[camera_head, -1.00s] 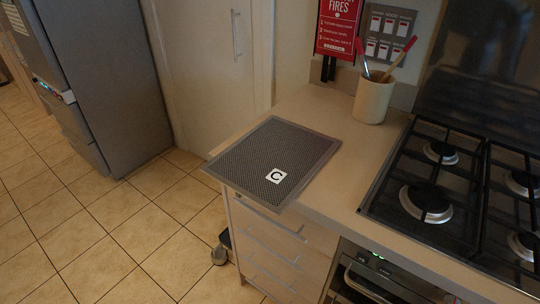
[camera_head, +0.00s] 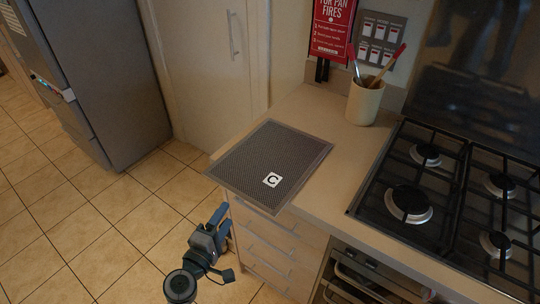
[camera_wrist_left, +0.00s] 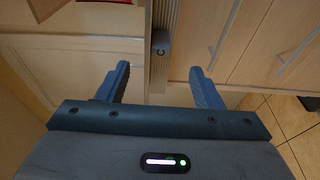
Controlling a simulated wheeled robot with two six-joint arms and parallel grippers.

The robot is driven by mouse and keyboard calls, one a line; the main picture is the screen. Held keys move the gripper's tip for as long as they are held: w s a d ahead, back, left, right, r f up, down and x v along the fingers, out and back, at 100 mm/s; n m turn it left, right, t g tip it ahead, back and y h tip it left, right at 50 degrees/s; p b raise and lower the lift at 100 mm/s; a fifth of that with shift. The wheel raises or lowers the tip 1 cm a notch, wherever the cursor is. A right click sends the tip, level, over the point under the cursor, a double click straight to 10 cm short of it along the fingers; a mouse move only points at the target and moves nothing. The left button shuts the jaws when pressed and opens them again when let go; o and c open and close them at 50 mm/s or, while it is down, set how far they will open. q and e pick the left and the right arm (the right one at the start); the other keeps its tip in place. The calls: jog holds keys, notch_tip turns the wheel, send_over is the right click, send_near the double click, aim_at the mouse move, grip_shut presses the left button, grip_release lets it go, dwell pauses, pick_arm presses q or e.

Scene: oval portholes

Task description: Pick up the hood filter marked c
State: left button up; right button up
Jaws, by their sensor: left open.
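The hood filter marked c (camera_head: 262,158) is a flat grey mesh panel with a lighter frame and a white C label. It lies on the counter corner, its left edge overhanging the counter. My left gripper (camera_head: 221,222) is open, beside the drawers, below and in front of that overhanging edge in the head view. In the left wrist view the filter (camera_wrist_left: 164,70) shows nearly edge-on as a narrow strip. There it lies between the spread fingers of my left gripper (camera_wrist_left: 160,72), touching neither that I can see. My right gripper is out of view.
The counter (camera_head: 329,187) carries a utensil pot (camera_head: 364,104) behind the filter and a gas hob (camera_head: 425,190) to its right. Drawers (camera_head: 268,245) stand below the filter. A grey fridge (camera_head: 92,80) is at left, with free tiled floor (camera_head: 85,225) before it.

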aim_at(236, 196)
pick_arm(q)
jog(key=p+x, duration=0.1)
jog(key=x, duration=0.2)
jog(key=p+x, duration=0.1)
jog(key=x, duration=0.2)
jog(key=shift+w+r, duration=0.1)
jog(key=shift+r, duration=0.15)
jog(key=p+x, duration=0.1)
jog(key=x, duration=0.2)
jog(key=shift+w, duration=0.2)
jog(key=shift+w+d+f, duration=0.15)
jog(key=shift+w+d, duration=0.1)
jog(key=shift+w, duration=0.25)
jog(key=shift+s, duration=0.1)
jog(key=shift+c, duration=1.3)
jog(key=c, duration=1)
jog(key=shift+p, duration=0.3)
